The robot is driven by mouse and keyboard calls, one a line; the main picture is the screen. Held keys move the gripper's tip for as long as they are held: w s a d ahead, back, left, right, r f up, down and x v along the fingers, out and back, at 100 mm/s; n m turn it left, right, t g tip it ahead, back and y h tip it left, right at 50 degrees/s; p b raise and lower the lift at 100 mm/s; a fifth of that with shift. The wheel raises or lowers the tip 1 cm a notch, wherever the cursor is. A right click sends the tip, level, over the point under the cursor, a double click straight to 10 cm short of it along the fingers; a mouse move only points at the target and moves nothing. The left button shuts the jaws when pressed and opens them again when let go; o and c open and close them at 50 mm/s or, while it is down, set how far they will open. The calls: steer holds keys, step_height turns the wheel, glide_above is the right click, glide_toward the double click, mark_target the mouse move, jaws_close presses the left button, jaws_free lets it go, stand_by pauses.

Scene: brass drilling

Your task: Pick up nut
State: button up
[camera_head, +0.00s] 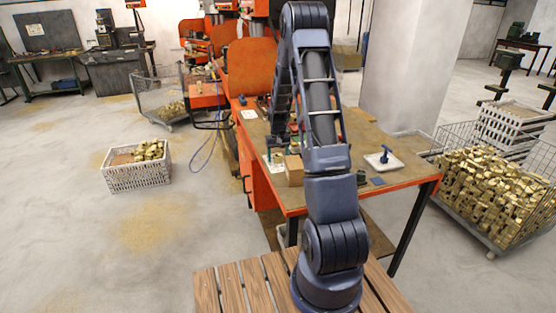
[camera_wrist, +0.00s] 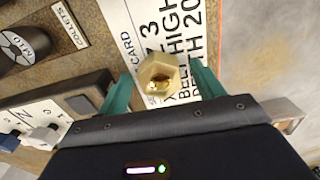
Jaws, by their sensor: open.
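In the wrist view a brass hexagonal nut (camera_wrist: 158,72) lies over a white printed card (camera_wrist: 137,22), its hole facing the camera and some gold-coloured material inside. My gripper (camera_wrist: 160,76) is open, with one green finger on the left of the nut and one on the right. Gaps show between the nut and both fingers. How far the fingertips are above the card is hard to tell.
A black round M10 piece (camera_wrist: 25,45) by a "COLLETS" label and a dark box with small blocks (camera_wrist: 45,130) sit left of the gripper. On the bench stand a cardboard box (camera_head: 294,170) and a white tray (camera_head: 383,161). A wire cart of brass parts (camera_head: 490,190) stands right.

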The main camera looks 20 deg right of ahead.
steer(key=c, duration=1.3)
steer(key=shift+r, duration=0.1)
steer(key=shift+c, duration=0.2)
